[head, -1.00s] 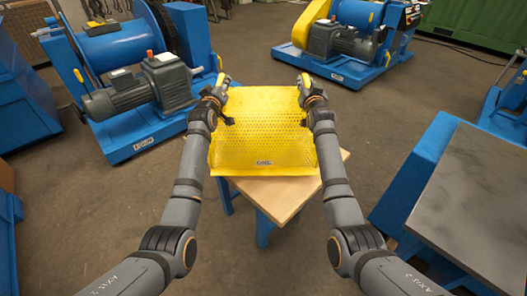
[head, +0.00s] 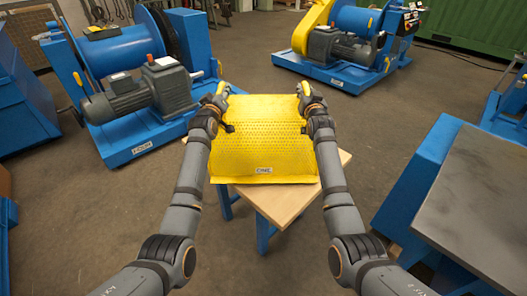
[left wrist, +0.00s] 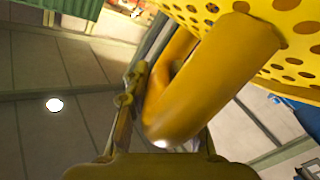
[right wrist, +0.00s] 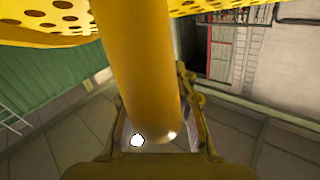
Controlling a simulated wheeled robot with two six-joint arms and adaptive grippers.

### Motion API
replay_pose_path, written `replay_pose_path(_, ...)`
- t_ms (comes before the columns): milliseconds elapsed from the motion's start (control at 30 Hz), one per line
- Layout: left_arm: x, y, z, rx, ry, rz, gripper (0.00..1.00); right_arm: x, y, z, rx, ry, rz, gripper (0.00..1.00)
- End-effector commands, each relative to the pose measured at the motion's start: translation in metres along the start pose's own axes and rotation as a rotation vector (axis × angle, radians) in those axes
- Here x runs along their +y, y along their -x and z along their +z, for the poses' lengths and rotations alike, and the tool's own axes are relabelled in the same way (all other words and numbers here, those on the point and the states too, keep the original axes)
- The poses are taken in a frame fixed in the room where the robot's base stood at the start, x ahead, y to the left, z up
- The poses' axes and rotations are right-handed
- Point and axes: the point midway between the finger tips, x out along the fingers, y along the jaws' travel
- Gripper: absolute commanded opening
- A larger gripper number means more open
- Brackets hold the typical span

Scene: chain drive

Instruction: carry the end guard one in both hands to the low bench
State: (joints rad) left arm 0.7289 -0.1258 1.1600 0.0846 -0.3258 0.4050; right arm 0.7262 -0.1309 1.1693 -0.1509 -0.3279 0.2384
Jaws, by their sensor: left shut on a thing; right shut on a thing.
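The end guard one (head: 262,135) is a yellow perforated panel with a small label on its near edge. It is held between my two arms, over the wooden top of the low bench (head: 285,203); whether it touches the top cannot be told. My left gripper (head: 220,92) is shut on a yellow bar handle at its left side, and that handle (left wrist: 215,75) fills the left wrist view. My right gripper (head: 304,92) is shut on the handle at its right side, seen in the right wrist view (right wrist: 138,70). The panel hides much of the bench.
A blue machine with a grey motor (head: 145,95) stands at the left. Another with a yellow guard (head: 345,40) stands at the back right. A dark-topped blue table (head: 485,205) is close at the right. Open floor (head: 400,125) lies between them.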

Motion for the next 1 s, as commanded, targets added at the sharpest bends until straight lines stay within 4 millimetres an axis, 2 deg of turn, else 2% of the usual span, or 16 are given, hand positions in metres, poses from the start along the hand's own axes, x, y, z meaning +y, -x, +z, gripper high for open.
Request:
replay_pose_path(200,-0.007,0.0,0.011,0.011,-0.001,0.006,0.0,0.003,0.0,0.013,0.012,0.0,-0.002,0.0)
replay_pose_path(233,-0.01,0.0,0.015,0.002,0.0,0.001,0.27,0.004,0.0,0.017,0.002,0.0,0.0,0.27)
replay_pose_path(400,-0.008,0.0,0.012,0.001,0.0,0.0,0.48,0.003,0.0,0.015,0.001,0.0,0.0,0.48)
replay_pose_path(767,-0.009,0.004,0.014,0.0,0.0,0.0,0.48,0.003,0.0,0.015,0.0,0.0,0.0,0.48)
replay_pose_path(867,-0.009,0.016,0.014,0.0,0.001,0.0,0.48,0.003,0.0,0.015,0.0,0.0,0.0,0.48)
replay_pose_path(1000,-0.009,0.044,0.015,0.0,0.003,0.0,0.48,0.003,0.0,0.015,0.0,0.0,0.0,0.48)
